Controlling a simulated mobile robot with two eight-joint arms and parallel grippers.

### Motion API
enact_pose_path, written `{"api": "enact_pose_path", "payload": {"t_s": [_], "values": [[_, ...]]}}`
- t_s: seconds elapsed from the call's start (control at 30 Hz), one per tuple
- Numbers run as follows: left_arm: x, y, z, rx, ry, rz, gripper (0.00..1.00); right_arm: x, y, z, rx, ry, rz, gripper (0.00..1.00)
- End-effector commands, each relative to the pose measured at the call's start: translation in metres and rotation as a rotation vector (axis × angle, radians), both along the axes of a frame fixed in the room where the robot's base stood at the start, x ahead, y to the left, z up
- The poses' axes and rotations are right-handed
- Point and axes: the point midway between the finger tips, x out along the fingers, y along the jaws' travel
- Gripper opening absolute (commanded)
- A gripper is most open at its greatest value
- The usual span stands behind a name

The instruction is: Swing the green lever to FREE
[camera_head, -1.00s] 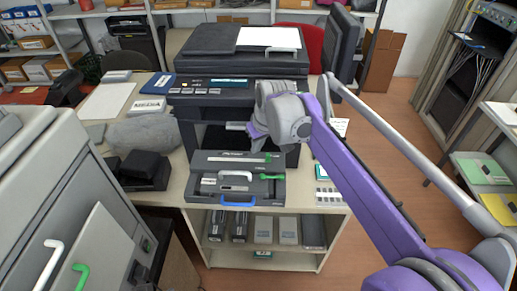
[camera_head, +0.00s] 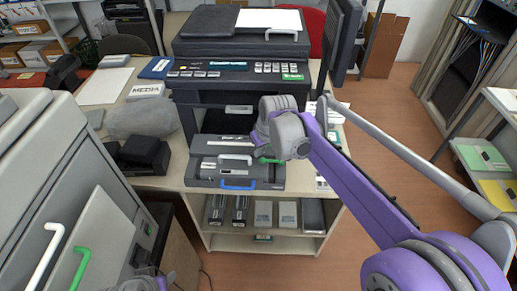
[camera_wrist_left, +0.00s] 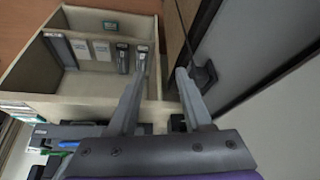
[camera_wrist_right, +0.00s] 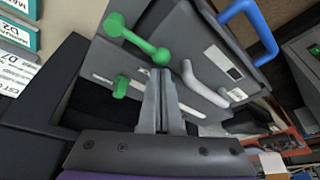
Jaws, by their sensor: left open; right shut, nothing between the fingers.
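The green lever (camera_wrist_right: 140,42), a bar with rounded ends, lies on the dark grey unit (camera_wrist_right: 215,45) in the right wrist view. In the head view the lever (camera_head: 271,161) is mostly hidden by my right gripper. My right gripper (camera_wrist_right: 161,72) is shut and empty, its tips close to the lever's lower end; I cannot tell if they touch. A smaller green tab (camera_wrist_right: 121,87) sits beside a pale slot on the unit. No FREE marking is readable. My left gripper (camera_wrist_left: 161,70) is open and empty, facing the shelf under the table.
The unit has a white handle (camera_wrist_right: 203,84) and a blue handle (camera_head: 238,187). The black printer (camera_head: 240,70) stands behind it. A grey cabinet (camera_head: 105,240) at left carries white and green handles. Black boxes (camera_head: 143,154) lie left of the unit.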

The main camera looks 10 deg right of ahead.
Motion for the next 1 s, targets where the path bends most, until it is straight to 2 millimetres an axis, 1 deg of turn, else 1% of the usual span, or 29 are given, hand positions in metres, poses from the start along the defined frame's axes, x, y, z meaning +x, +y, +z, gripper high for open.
{"api": "enact_pose_path", "payload": {"t_s": [1.0], "values": [[0.001,0.000,0.003,0.000,-0.001,0.000,0.50,-0.011,0.004,0.000,0.000,0.000,0.000,0.00]]}}
